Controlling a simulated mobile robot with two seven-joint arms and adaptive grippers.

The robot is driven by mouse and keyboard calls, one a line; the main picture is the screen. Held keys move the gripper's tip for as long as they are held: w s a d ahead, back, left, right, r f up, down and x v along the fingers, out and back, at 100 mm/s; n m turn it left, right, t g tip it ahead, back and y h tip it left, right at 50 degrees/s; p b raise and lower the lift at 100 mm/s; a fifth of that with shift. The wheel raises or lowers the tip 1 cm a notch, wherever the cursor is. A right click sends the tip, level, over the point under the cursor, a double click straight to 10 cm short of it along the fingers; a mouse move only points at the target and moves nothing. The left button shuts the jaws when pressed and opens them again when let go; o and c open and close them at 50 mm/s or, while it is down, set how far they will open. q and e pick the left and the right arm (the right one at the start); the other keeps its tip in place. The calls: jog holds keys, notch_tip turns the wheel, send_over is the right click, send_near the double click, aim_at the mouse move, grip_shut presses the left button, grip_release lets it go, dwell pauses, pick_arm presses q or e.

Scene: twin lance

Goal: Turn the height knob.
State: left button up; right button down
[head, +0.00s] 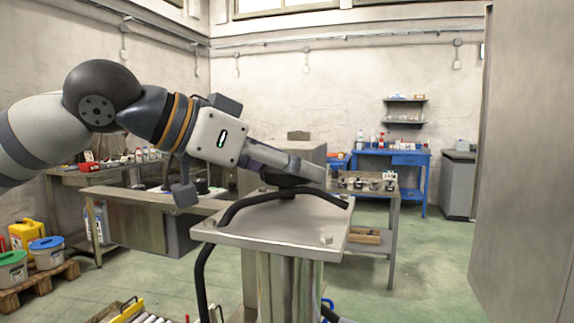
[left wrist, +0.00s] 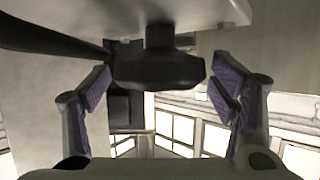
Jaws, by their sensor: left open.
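The height knob (left wrist: 158,68) is a dark, faceted knob on a short stem. In the left wrist view it stands off a pale plate (left wrist: 90,12), between my open left gripper's (left wrist: 166,92) two purple-padded fingers. Gaps show on both sides, so neither finger appears to touch it. In the head view my left gripper (head: 308,176) reaches in from the left, low over the metal top plate (head: 270,228) of a pedestal. There the knob is mostly hidden by the gripper and cannot be told apart from the dark parts. My right gripper is not in view.
A black curved bar or hose (head: 240,207) runs over the plate and down its left side. A bolt head (head: 326,239) sits at the plate's front right. Behind stand a small table (head: 385,193) with parts and a blue bench (head: 410,160). Green floor is clear at right.

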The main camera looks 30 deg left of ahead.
pick_arm(q)
jog(key=c, duration=1.2)
jog(key=shift+n+y, duration=0.3)
jog(key=shift+y, duration=0.1)
jog(key=n+t+y, duration=0.1)
jog(key=n+y, duration=0.3)
jog(key=y, duration=0.1)
jog(key=shift+d+n, duration=0.1)
jog(key=shift+n, duration=0.2)
jog(key=n+g+y, duration=0.1)
jog(key=n+y, duration=0.4)
jog(key=y, duration=0.1)
jog(key=shift+n+y, duration=0.3)
jog(key=n+g+y, duration=0.2)
jog(key=n+y, duration=0.1)
jog(key=shift+n+g, duration=0.3)
jog(key=shift+g, duration=0.1)
jog(key=n+g+y, duration=0.3)
jog(key=shift+w+n+g, duration=0.1)
jog(key=shift+n+g, duration=0.2)
jog(key=shift+n, duration=0.1)
jog(key=n+g+y, duration=0.1)
jog(key=n+g, duration=0.2)
jog(key=g, duration=0.1)
jog(key=shift+n+g, duration=1.9)
jog(key=shift+g, duration=0.1)
